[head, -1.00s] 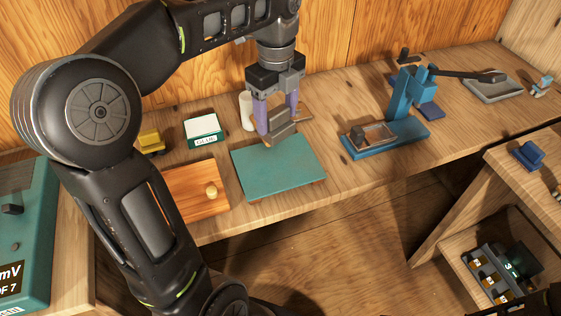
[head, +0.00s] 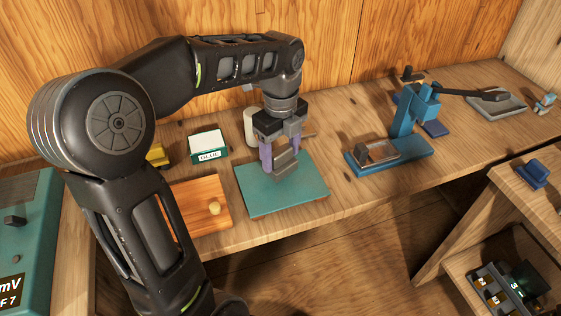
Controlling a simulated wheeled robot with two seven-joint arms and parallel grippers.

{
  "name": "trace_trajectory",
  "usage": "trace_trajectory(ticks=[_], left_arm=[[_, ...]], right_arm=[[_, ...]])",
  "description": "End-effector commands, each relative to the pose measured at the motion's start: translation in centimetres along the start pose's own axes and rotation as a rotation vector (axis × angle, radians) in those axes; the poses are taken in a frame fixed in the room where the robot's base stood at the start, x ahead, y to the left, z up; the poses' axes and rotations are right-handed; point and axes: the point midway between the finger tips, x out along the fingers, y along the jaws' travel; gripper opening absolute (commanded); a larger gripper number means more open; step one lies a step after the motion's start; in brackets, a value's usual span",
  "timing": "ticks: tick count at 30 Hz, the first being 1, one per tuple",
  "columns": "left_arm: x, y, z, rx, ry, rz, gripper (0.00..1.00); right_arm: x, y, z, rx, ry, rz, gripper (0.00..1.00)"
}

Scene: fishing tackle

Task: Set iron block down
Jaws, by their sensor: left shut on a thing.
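My left gripper (head: 280,156) has purple fingers and points down over the green mat (head: 258,196). It is shut on the grey, stepped iron block (head: 287,162). The block is at or just above the back-middle part of the mat; I cannot tell whether its underside touches. The fingers hide part of the block. My right gripper is not in view.
A white glue box (head: 209,144), a white cylinder (head: 250,126) and a wooden board with a knob (head: 195,213) stand close by. A blue press (head: 401,146) stands to the right. The mat's front and right parts are clear.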

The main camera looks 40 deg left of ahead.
Motion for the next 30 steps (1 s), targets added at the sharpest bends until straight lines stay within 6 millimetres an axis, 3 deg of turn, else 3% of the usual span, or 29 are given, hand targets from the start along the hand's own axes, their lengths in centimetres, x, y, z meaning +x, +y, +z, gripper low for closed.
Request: trace_trajectory(ticks=[7, 19, 20, 27, 30], left_arm=[[3.0, 0.1, 0.0, 0.000, 0.001, 0.002, 0.00], [3.6, 0.0, 0.0, 0.000, 0.001, 0.001, 0.00], [3.7, 0.1, 0.0, 0.000, 0.001, 0.002, 0.64], [3.6, 0.1, 0.0, 0.000, 0.001, 0.002, 0.84], [3.6, 0.1, 0.0, 0.000, 0.001, 0.002, 0.85]], right_arm=[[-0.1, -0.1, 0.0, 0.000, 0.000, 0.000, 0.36], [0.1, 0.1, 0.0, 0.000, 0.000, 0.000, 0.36], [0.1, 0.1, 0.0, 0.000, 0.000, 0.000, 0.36], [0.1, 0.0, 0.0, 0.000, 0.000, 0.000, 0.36], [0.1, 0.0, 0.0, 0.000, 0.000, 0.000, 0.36]])
